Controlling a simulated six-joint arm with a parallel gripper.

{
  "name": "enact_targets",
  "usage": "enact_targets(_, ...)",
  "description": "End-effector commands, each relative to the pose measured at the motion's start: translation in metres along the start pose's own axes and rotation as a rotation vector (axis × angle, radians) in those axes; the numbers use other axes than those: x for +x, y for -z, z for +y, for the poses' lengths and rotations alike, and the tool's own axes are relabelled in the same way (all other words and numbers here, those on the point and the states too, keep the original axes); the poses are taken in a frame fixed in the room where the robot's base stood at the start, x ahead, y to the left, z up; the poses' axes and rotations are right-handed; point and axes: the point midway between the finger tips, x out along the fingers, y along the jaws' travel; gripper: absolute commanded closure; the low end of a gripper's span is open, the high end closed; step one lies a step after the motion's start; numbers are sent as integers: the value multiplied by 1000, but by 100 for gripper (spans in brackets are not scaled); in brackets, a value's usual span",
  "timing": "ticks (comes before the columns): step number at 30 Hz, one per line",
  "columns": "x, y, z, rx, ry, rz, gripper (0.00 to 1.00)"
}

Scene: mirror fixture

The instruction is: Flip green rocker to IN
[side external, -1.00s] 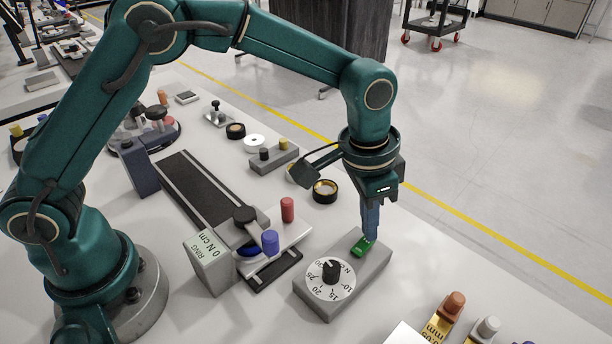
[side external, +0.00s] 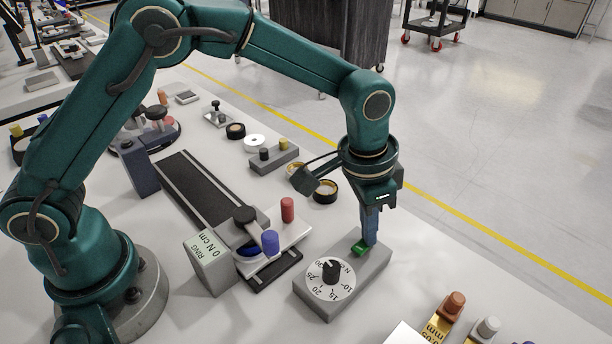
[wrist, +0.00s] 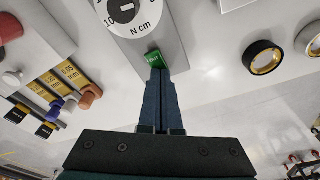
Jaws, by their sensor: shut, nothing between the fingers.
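The green rocker (side external: 360,248) sits at the far end of a grey box, beside the dial; it also shows in the wrist view (wrist: 153,58), where its visible lettering looks like OUT. My gripper (side external: 370,242) is shut and empty, pointing down with its fingertips at the rocker's far end. In the wrist view the closed fingertips (wrist: 158,70) overlap the rocker's near edge and hide part of it. They look to be touching it or very close. I cannot tell the rocker's tilt for certain.
The grey box (side external: 312,303) carries a white dial (side external: 328,290) with a black knob. A fixture with a blue peg (side external: 270,242) and a red peg (side external: 287,209) stands to the left. Black rings (side external: 325,191) lie behind. Gauge blocks with coloured knobs (side external: 453,304) stand at front right.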

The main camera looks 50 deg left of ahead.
Motion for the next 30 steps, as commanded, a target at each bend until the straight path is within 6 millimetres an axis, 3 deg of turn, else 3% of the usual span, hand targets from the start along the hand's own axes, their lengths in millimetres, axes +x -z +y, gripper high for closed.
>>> enact_targets(30, -68, 10, 0, 0, 1, -4, 100)
